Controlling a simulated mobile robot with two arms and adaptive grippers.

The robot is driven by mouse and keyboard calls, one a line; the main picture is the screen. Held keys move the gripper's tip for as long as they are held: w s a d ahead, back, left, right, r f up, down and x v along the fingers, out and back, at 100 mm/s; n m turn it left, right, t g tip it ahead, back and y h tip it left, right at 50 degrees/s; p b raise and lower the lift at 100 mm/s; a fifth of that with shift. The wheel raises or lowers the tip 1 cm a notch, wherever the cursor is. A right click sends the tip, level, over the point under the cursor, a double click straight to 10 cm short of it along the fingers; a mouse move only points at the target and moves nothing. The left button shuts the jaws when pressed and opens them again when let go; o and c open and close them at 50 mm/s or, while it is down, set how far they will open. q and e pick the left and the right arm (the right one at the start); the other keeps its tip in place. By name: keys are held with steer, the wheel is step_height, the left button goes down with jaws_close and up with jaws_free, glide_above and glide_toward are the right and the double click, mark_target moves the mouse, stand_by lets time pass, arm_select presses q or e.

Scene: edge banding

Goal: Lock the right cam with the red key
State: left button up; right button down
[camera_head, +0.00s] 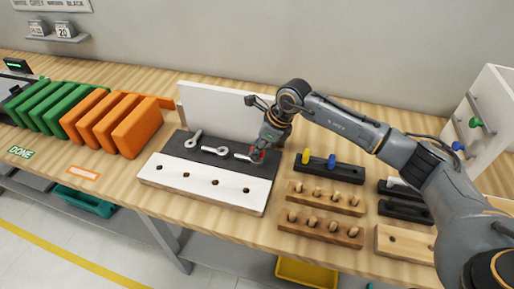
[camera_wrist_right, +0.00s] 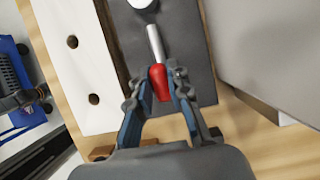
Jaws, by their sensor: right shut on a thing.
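My right gripper (camera_head: 257,150) is over the right end of the dark strip (camera_head: 182,147) on the workpiece. It is shut on the red key (camera_wrist_right: 160,83), with its fingers on both sides of the red handle. The key's silver shaft (camera_wrist_right: 155,42) points toward a round silver cam (camera_wrist_right: 140,3) at the top edge of the wrist view. I cannot tell whether the tip touches the cam. Other silver pieces, left (camera_head: 193,138) and middle (camera_head: 212,150), lie along the strip. My left gripper is not in view.
A white panel (camera_head: 222,108) stands behind the workpiece. A black holder with a yellow key (camera_head: 305,156) and a blue key (camera_head: 332,161) is to the right, near wooden peg blocks (camera_head: 325,197). Green and orange panels (camera_head: 137,127) stand at left. A white cabinet (camera_head: 493,90) is far right.

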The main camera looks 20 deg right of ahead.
steer(key=shift+m+t, duration=0.3)
steer(key=shift+m, duration=0.6)
steer(key=shift+a+m+t+h, duration=0.1)
steer(key=shift+m+t+h, duration=0.3)
steer(key=shift+m, duration=0.5)
steer(key=shift+m+h, duration=0.3)
steer(key=shift+m, duration=0.3)
steer(key=m+h, duration=0.1)
steer(key=m, duration=0.2)
steer(key=shift+f+t, duration=0.1)
steer(key=shift+t, duration=0.2)
steer(key=shift+m+h, duration=0.5)
steer(key=shift+m, duration=0.4)
